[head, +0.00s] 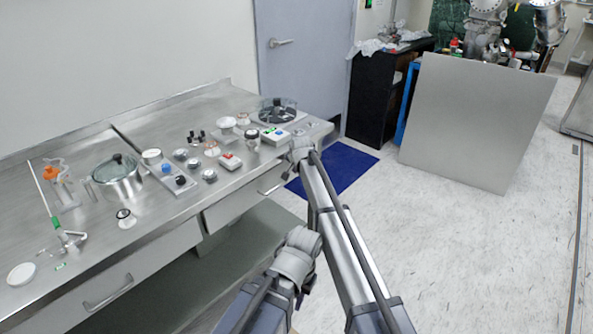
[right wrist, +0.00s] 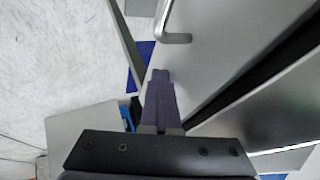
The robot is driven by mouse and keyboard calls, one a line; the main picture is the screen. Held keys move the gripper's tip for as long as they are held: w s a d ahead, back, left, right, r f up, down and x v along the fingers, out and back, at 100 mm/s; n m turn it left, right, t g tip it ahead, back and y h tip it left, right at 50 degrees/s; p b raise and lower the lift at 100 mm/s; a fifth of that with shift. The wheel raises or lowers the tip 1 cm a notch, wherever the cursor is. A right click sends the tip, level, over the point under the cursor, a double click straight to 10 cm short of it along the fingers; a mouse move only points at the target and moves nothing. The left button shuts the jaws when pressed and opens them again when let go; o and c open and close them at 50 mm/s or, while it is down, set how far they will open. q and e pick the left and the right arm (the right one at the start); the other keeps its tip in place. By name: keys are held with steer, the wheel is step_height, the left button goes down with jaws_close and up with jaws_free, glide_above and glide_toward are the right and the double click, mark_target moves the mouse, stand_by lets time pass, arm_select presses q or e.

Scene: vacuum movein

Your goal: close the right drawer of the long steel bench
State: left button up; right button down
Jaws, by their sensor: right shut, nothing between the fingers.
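The long steel bench (head: 85,146) runs along the left of the head view. Its right drawer (head: 236,204) has a grey front with a bar handle (head: 272,186), partly hidden by my arm. The drawer looks slightly out, but how far I cannot tell. In the right wrist view a grey front with the bent handle (right wrist: 176,38) lies beyond my right gripper (right wrist: 160,74). The fingers are together and empty, their tips a little below the handle in that picture; contact cannot be told. In the head view my arm hides these fingers. My left gripper is not seen.
The bench top holds glassware, a pot (head: 117,180) and several small devices. The left drawer has its own handle (head: 108,293). A blue mat (head: 345,168) lies past the bench end. A grey panel (head: 475,120) stands at the right. The floor (head: 480,255) is clear.

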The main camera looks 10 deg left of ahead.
steer(key=shift+w+a+r, duration=0.1)
steer(key=shift+w+a, duration=0.05)
steer(key=shift+a, duration=0.1)
steer(key=s+d+r+p, duration=0.5)
steer(key=s+r+p, duration=0.2)
steer(key=s+p, duration=0.1)
steer(key=shift+s+d+r, duration=0.15)
steer(key=shift+s+r, duration=0.1)
steer(key=shift+r, duration=0.15)
steer(key=shift+d, duration=0.1)
